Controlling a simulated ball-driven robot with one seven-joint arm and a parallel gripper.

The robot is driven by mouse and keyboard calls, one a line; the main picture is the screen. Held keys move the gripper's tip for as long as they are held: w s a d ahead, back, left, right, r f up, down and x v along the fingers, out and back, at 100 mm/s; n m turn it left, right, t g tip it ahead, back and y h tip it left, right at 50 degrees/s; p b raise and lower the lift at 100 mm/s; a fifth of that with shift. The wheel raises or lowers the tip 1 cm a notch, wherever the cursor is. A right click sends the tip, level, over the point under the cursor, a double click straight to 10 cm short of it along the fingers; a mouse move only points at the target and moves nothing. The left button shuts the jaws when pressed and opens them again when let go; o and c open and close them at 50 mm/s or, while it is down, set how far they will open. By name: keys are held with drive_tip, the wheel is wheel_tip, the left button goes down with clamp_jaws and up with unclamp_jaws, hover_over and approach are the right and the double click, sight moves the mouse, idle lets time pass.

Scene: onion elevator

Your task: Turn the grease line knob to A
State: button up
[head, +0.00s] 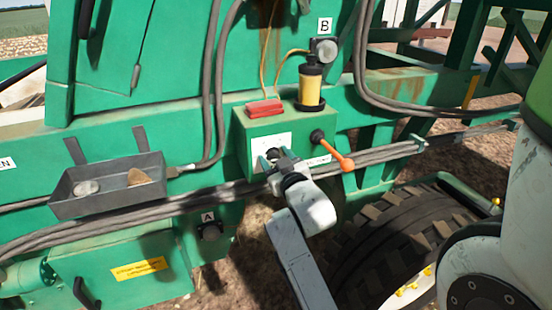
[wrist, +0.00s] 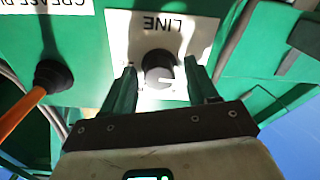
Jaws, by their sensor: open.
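The grease line knob (wrist: 157,68) is a round black knob on a white plate (wrist: 196,32) marked LINE, which reads upside down in the wrist view. A small white mark shows on the knob's lower right side in that view. My gripper (wrist: 161,78) is open, with one green finger on each side of the knob and gaps visible between them. In the head view my gripper (head: 272,158) is at the front of the green box, over the white plate (head: 281,142), and hides the knob.
An orange-handled lever (head: 335,152) sticks out right of the plate. Label B (head: 324,25) is by an upper fitting, label A (head: 208,216) by a lower one. A grey tray (head: 100,203) is at left. A grease reservoir (head: 311,85) stands on the green box (head: 240,130).

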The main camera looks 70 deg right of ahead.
drive_tip(key=c, duration=1)
drive_tip(key=shift+c, duration=0.2)
drive_tip(key=m+b, duration=0.2)
drive_tip(key=m, duration=0.3)
drive_tip(key=shift+m, duration=0.4)
drive_tip(key=m+b, duration=0.2)
drive_tip(key=m, duration=0.3)
drive_tip(key=shift+s+d+r+m+b, duration=0.1)
drive_tip(key=shift+m+b, duration=0.25)
drive_tip(key=shift+m, duration=0.05)
drive_tip(key=o, duration=1)
